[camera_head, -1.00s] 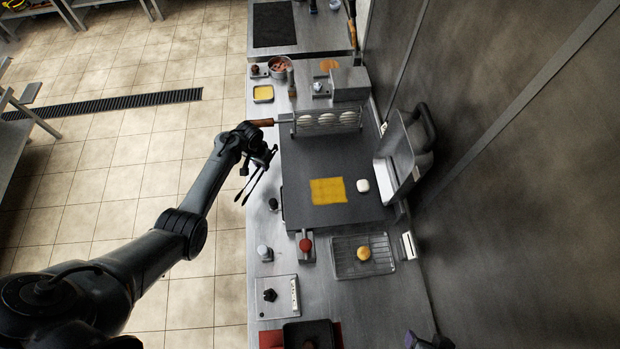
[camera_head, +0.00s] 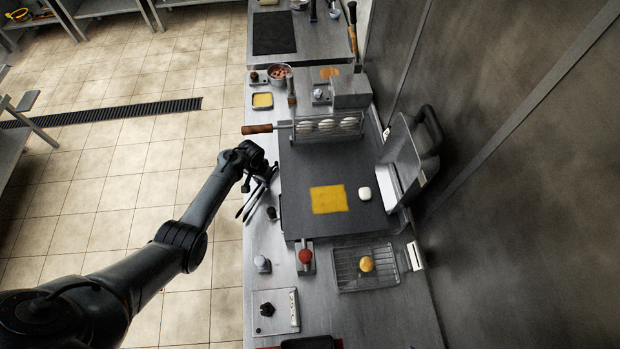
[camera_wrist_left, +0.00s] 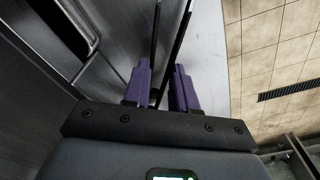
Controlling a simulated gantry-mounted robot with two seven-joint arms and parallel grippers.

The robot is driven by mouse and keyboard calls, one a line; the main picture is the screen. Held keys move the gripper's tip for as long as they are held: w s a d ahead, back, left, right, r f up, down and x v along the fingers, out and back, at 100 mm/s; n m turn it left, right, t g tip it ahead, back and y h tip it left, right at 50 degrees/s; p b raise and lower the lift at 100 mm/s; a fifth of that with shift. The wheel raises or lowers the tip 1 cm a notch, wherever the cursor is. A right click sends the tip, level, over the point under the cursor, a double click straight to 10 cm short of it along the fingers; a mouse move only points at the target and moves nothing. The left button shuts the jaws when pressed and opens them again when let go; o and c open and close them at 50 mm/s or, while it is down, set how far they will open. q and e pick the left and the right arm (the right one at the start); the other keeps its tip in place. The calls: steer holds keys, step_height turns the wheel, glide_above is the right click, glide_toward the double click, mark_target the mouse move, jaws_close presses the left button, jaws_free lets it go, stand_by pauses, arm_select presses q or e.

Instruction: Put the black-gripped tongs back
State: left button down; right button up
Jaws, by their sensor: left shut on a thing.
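My left gripper (camera_head: 264,174) is above the left edge of the counter, beside the griddle. It is shut on the black-gripped tongs (camera_head: 251,202), whose two dark arms point toward the lower left in the head view. In the left wrist view the purple fingers of the gripper (camera_wrist_left: 160,86) stand on either side of the tongs (camera_wrist_left: 172,50). The tongs' dark arms spread apart and run out of the top of that view. Their gripped part is mostly hidden between the fingers. My right gripper is not in view.
The griddle (camera_head: 304,165) holds a yellow square sheet and a white item. A wire basket with a wooden handle (camera_head: 257,129) lies across its far end. A wire-rack tray (camera_head: 345,279), a red-topped item (camera_head: 305,256) and a small shaker (camera_head: 262,264) stand nearer.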

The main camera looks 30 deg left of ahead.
arm_select(q)
steer(key=shift+f, duration=0.45)
steer(key=c, duration=0.6)
jaws_free()
steer(key=shift+o, duration=0.5)
steer(key=o, duration=0.5)
steer(key=c, duration=0.6)
steer(key=shift+r, duration=0.1)
steer(key=shift+r+p, duration=3.95)
steer(key=shift+p, duration=0.2)
